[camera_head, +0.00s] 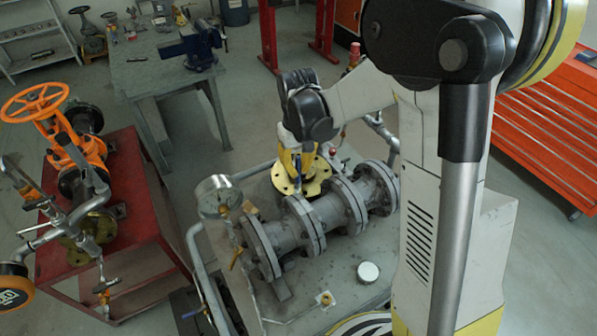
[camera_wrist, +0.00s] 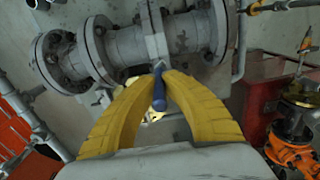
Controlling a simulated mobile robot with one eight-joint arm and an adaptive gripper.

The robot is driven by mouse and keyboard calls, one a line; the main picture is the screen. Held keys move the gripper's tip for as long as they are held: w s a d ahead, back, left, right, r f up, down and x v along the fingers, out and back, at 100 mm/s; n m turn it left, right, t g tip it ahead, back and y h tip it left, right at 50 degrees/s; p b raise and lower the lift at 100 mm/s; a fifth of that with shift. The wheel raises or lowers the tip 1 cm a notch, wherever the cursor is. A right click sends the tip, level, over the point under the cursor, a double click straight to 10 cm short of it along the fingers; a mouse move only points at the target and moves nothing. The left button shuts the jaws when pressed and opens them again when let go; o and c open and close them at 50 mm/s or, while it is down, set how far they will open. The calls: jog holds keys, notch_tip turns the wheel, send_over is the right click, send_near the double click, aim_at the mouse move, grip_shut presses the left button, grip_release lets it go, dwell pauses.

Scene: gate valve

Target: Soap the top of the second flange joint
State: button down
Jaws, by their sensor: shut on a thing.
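My gripper (camera_wrist: 160,88) has its curved yellow fingers closed on a blue-handled tool, likely a brush (camera_wrist: 159,99). In the wrist view its far end lies in line with the lower edge of a grey flange joint (camera_wrist: 154,38); I cannot tell whether they touch. In the head view the yellow fingers of my gripper (camera_head: 297,172) are behind the grey flanged pipe (camera_head: 327,213), above a brass-coloured flange plate. Counted from the gauge end, the second flange joint (camera_head: 304,225) stands at mid-pipe, its top unobstructed. The tool's tip is hard to make out.
A round white-topped tin (camera_head: 368,272) stands in front of the pipe. A red cart (camera_head: 130,240) with an orange valve is at left, a workbench (camera_head: 150,70) behind, a red drawer cabinet (camera_head: 555,120) at right.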

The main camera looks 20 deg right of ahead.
aim_at(297, 156)
jog(key=shift+w+r+p, duration=0.2)
jog(key=shift+r+p, duration=0.25)
jog(key=shift+r, duration=0.4)
jog(key=shift+r+p, duration=0.7)
jog(key=shift+r, duration=0.55)
jog(key=shift+s, duration=0.1)
